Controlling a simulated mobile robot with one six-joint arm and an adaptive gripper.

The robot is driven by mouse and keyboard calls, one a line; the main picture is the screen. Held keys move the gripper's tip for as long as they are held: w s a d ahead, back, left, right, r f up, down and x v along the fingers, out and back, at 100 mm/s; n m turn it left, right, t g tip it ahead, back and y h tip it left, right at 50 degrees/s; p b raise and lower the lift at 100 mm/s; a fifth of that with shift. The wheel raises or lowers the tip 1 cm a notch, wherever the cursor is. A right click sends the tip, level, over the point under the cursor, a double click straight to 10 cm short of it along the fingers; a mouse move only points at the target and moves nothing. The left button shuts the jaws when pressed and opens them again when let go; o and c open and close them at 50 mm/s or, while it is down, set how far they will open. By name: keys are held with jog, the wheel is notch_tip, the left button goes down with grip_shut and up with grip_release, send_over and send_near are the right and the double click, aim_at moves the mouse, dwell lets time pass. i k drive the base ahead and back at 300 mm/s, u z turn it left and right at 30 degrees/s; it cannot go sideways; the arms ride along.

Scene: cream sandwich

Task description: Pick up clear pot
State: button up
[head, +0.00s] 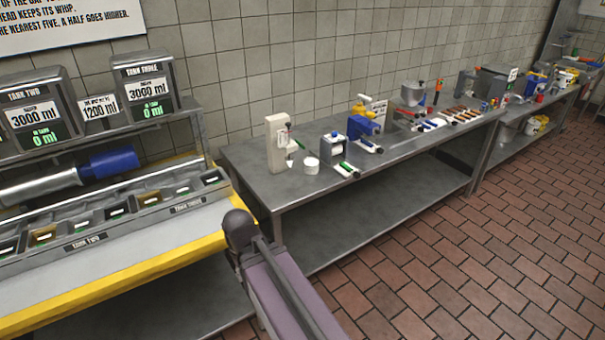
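I cannot make out a clear pot for certain. A small whitish pot (311,165) stands on the steel table (250,180), beside a beige machine (279,145); it is too small to tell whether it is clear. My arm shows at the bottom middle, but I do not see my gripper. What it holds, if anything, is out of sight.
A yellow-edged counter (130,270) with a row of labelled bins and tank displays (150,88) fills the left. Several tools and machines, one blue and yellow (366,120), line the table's back and right. The tiled floor (480,250) at right is clear.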

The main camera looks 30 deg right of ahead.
aim_at(311, 164)
jog(key=z, duration=0.15)
jog(key=i, duration=1.05)
jog(key=u, duration=0.05)
